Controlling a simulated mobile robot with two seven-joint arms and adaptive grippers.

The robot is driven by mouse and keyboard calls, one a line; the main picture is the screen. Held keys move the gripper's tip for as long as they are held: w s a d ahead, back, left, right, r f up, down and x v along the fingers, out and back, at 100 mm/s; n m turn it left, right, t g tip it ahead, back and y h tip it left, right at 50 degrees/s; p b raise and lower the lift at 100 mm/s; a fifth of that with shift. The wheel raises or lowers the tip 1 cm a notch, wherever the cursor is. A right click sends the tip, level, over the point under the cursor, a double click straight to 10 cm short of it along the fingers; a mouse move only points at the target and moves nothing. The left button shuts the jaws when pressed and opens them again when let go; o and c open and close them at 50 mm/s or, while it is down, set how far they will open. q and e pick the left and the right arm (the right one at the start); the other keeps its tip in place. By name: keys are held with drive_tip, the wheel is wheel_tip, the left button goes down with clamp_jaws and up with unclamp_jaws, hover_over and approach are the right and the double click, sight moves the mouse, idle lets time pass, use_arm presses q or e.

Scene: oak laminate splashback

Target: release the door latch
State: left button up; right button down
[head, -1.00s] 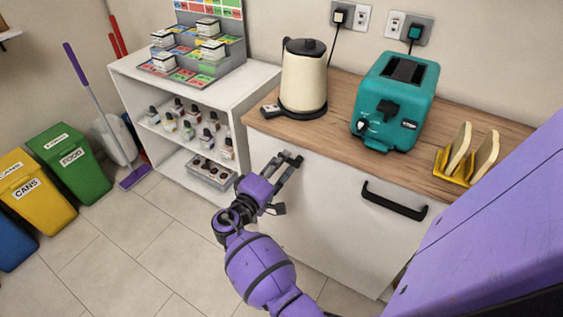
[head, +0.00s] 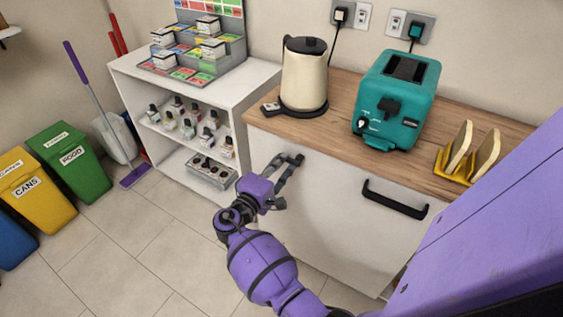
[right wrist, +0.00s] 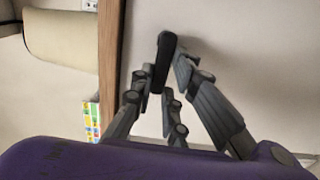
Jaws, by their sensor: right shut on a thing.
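The door is the white cabinet front (head: 330,215) under the wooden worktop, and it looks closed. The latch (right wrist: 166,50) is a small black lever on this front, seen in the right wrist view between my fingertips. In the head view it is largely hidden by my fingers, near the door's upper left corner. My right gripper (head: 288,172) is shut on the latch; its fingers also show in the right wrist view (right wrist: 172,78). My left gripper is in neither view.
A black bar handle (head: 395,198) sits on the cabinet front to the right. On the worktop (head: 340,117) stand a cream kettle (head: 304,78), a teal toaster (head: 397,95) and a yellow toast rack (head: 456,167). A white shelf (head: 240,110) stands left of the cabinet.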

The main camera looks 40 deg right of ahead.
drive_tip(key=c, duration=1.7)
unclamp_jaws()
drive_tip(key=v, duration=1.2)
drive_tip(key=shift+f, duration=0.1)
